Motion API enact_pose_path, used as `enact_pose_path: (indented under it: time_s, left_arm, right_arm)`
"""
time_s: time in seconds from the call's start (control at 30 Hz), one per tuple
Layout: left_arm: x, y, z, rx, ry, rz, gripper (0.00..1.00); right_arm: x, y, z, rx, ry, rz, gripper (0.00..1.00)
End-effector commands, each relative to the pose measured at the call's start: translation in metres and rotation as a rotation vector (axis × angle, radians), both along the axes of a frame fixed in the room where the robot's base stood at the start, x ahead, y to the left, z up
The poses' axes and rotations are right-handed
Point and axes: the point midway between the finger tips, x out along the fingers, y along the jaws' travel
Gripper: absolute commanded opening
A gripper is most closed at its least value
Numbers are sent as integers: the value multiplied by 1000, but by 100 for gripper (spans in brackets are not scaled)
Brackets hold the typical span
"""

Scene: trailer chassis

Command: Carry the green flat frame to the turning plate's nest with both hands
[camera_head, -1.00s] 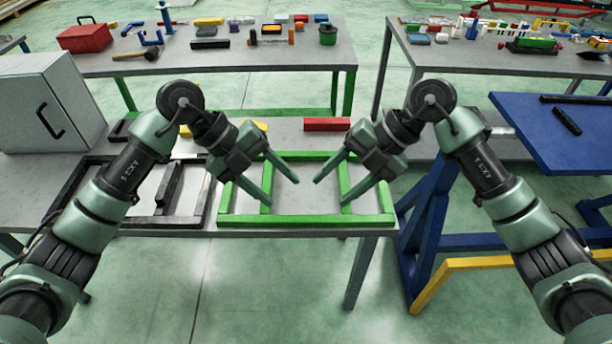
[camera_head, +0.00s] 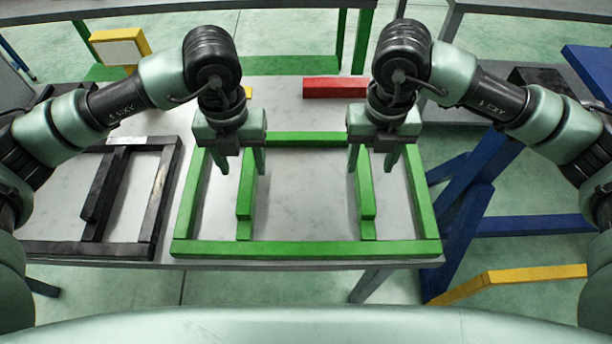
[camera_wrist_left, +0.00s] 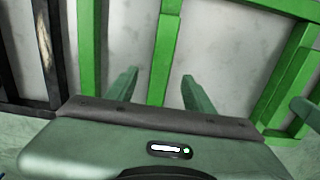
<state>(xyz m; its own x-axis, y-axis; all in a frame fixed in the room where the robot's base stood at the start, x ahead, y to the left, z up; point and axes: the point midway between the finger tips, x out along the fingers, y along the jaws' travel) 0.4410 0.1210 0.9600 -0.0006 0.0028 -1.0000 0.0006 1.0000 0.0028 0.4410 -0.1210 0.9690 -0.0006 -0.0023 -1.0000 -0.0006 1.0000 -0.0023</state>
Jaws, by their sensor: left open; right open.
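The green flat frame (camera_head: 305,250) lies flat on the grey table, with two inner crossbars inside its outer rectangle. My left gripper (camera_head: 241,168) points down over the left inner bar, open, with one finger on each side of it. The left wrist view shows the green frame's inner bar (camera_wrist_left: 164,50) running between the open fingertips (camera_wrist_left: 157,88). My right gripper (camera_head: 372,162) points down over the right inner bar, also open, with a finger to either side. Whether the fingers touch the bars cannot be told. I cannot make out the turning plate's nest.
A black frame (camera_head: 90,250) lies left of the green one. A red block (camera_head: 335,87) lies behind it, and a yellow-and-white box (camera_head: 120,45) stands at the back left. Blue stand legs (camera_head: 470,205) and a yellow bar (camera_head: 530,275) are at the right, beyond the table edge.

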Motion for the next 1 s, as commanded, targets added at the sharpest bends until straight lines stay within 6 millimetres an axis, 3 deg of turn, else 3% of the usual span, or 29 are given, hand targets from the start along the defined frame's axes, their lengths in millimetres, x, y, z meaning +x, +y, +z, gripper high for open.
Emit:
enact_pose_path:
  time_s: [0.3, 0.7, 1.0]
  left_arm:
    - [0, 0, -4, -1, 2, 1, 53]
    - [0, 0, -60, -2, 3, 2, 53]
    - [0, -1, -77, -3, 1, 0, 53]
  right_arm:
    - [0, 0, -4, 2, 2, -1, 53]
    - [-1, 0, -60, 1, 4, -2, 53]
    - [0, 0, -78, 1, 1, -1, 53]
